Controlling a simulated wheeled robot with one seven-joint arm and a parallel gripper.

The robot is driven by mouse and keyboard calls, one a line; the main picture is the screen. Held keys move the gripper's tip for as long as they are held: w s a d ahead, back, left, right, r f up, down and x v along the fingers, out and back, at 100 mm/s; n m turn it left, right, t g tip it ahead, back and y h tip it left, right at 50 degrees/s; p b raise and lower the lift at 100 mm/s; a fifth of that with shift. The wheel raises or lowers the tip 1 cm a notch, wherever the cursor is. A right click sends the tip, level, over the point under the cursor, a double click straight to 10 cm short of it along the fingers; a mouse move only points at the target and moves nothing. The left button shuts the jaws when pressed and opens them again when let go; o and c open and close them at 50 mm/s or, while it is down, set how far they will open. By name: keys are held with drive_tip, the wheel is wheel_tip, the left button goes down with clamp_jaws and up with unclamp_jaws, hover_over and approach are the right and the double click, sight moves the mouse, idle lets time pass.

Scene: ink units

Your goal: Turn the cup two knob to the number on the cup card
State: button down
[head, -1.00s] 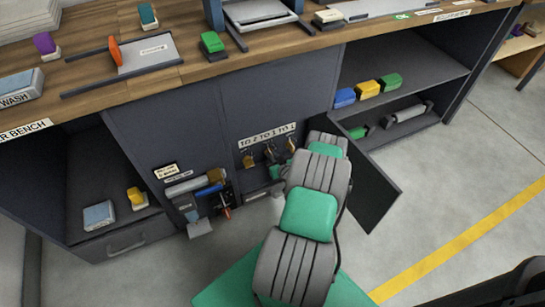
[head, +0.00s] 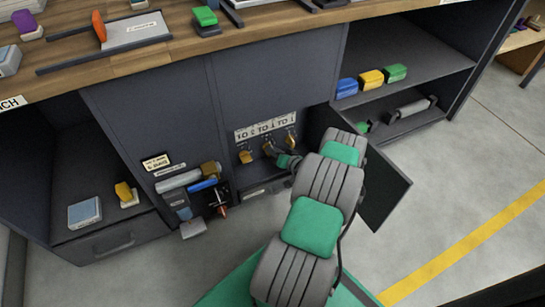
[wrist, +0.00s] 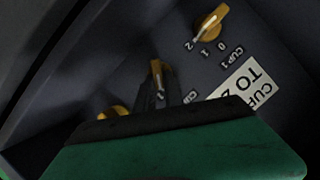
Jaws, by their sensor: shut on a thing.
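Three yellow knobs sit in a row on the dark cabinet front below a white label strip. The middle knob (head: 268,149), which I take as the cup two knob, also shows in the wrist view (wrist: 156,72). My gripper (head: 281,158) reaches it from the right; in the wrist view its dark fingers (wrist: 158,92) are shut on this knob. The fingers and green gripper body hide most of its dial numbers. The cup 1 knob (wrist: 211,22) has marks 2, 0 and 1. A small cream card (head: 156,161) hangs left of the knobs; its print is too small to read.
An open cabinet door (head: 385,185) stands right of my arm. A holder with a grey cylinder and blue part (head: 190,185) is left of the knobs. Blue, yellow and green blocks (head: 371,79) lie on the right shelf. The floor at right is clear.

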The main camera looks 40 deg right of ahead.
drive_tip(key=shift+d+f+m+t+y+b, duration=0.1)
drive_tip(key=shift+f+m+t+y+b, duration=0.15)
drive_tip(key=shift+m+y+b, duration=0.75)
drive_tip(key=shift+r+h+b, duration=0.15)
drive_tip(key=shift+h+b, duration=0.2)
drive_tip(key=shift+h, duration=0.15)
drive_tip(key=c, duration=1.4)
unclamp_jaws()
drive_tip(key=shift+c, duration=0.2)
drive_tip(key=p+v, duration=0.2)
drive_tip(key=v, duration=0.6)
drive_tip(key=shift+p, duration=0.35)
